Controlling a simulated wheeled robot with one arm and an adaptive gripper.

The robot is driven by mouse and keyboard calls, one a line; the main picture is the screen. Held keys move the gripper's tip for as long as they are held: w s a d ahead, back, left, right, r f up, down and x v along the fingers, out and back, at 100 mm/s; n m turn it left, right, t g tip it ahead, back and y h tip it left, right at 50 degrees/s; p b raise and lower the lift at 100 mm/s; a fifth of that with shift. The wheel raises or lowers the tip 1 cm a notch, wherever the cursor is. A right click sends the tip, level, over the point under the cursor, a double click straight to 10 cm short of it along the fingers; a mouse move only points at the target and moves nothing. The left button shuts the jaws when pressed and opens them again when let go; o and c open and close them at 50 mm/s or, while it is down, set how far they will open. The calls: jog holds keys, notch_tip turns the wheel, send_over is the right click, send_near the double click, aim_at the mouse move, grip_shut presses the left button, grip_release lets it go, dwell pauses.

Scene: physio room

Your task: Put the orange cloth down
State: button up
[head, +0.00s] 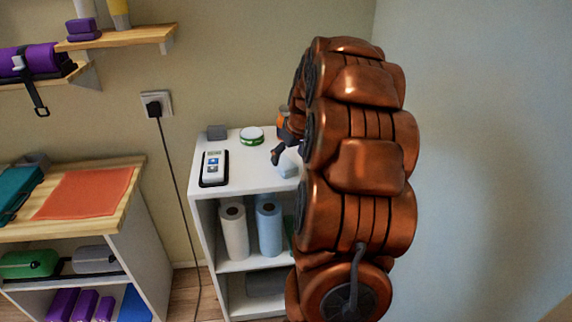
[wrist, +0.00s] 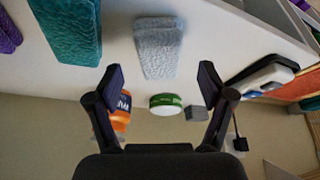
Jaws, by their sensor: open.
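The orange cloth (head: 85,193) lies flat on the wooden top of the left bench (head: 120,178). An orange patch that looks like its edge shows at the right of the wrist view (wrist: 309,88). My gripper (head: 279,153) is over the white cabinet (head: 240,178), well to the right of the orange cloth and partly hidden by my arm. In the wrist view my gripper (wrist: 160,82) has its fingers spread, with nothing between them. A folded pale blue-grey cloth (wrist: 158,45) lies on the cabinet top beyond the fingertips.
The cabinet top also holds a green-banded tin (head: 252,136), a small grey block (head: 216,132), a white handheld device (head: 213,165), an orange bottle (wrist: 121,115) and a folded teal towel (wrist: 70,28). A black cable (head: 175,160) hangs between bench and cabinet. A wall (head: 480,150) stands at right.

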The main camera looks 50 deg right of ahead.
jog(key=v, duration=0.7)
jog(key=shift+b, duration=0.3)
jog(key=s+a+f+n+g+y, duration=0.1)
jog(key=s+a+f, duration=0.15)
jog(key=a, duration=0.95)
jog(key=s+a+f+n+g+y, duration=0.1)
jog(key=s+a+g, duration=0.15)
jog(key=a, duration=0.95)
jog(key=s+a+f+g, duration=0.1)
jog(key=s+a+f, duration=0.1)
jog(key=s+a, duration=0.4)
jog(key=s+a+f+n+g, duration=0.1)
jog(key=s+a+f, duration=0.2)
jog(key=s, duration=1.1)
jog(key=a, duration=0.3)
jog(key=shift+f+g+h, duration=0.3)
jog(key=shift+g+h, duration=0.05)
jog(key=shift+h, duration=0.05)
